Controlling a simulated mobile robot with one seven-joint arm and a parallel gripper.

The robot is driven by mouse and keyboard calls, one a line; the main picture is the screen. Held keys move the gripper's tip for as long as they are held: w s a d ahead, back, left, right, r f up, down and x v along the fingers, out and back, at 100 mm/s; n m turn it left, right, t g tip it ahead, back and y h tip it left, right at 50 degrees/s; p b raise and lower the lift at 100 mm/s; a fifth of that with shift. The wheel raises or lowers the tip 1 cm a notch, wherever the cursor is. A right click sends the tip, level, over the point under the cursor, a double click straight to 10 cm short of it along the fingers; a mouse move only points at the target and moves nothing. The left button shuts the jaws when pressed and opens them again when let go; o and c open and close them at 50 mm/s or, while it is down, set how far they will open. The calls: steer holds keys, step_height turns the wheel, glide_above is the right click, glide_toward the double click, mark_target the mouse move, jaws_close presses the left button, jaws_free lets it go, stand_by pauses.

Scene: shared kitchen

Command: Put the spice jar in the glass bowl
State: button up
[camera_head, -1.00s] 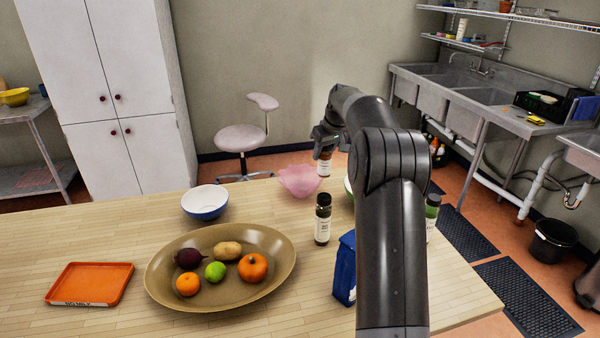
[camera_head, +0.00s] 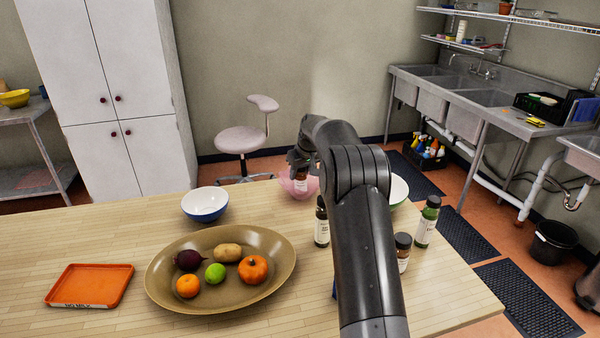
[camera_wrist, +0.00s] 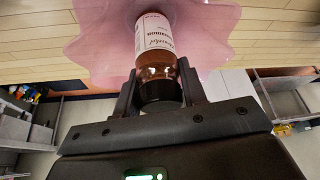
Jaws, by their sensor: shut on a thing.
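My gripper (camera_wrist: 160,97) is shut on the spice jar (camera_wrist: 156,52), a brown jar with a white label and a dark cap. In the wrist view the cap is between the fingers and the label end points toward the bowl. The glass bowl (camera_wrist: 90,45) is pink, translucent and wavy-rimmed. In the head view the bowl (camera_head: 287,190) stands at the far edge of the table, and the jar (camera_head: 301,176) is at or just above its opening, with my gripper (camera_head: 300,162) over it. I cannot tell whether the jar touches the bowl.
A blue bowl (camera_head: 205,204) stands left of the glass bowl. A dark bottle (camera_head: 322,228), another jar (camera_head: 402,250) and a green bottle (camera_head: 427,222) stand near my arm. An oval platter (camera_head: 165,285) holds produce, and an orange tray (camera_head: 88,285) lies at left.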

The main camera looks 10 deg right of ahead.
steer(key=shift+f, duration=0.1)
steer(key=o, duration=1.1)
steer(key=shift+c, duration=0.2)
steer(key=v, duration=1.3)
steer(key=s+a+r, duration=0.4)
steer(key=s+r, duration=0.3)
steer(key=s, duration=0.4)
steer(key=s+a+m+h, duration=0.1)
steer(key=s+a, duration=0.2)
steer(key=s, duration=1)
steer(key=s+a+m, duration=0.1)
steer(key=s+a, duration=0.1)
steer(key=s, duration=1.2)
steer(key=s+f+m+t, duration=0.1)
steer(key=s+f, duration=0.5)
steer(key=s, duration=0.5)
steer(key=shift+s+a+f, duration=0.2)
steer(key=shift+s+a, duration=0.15)
steer(key=shift+a, duration=0.05)
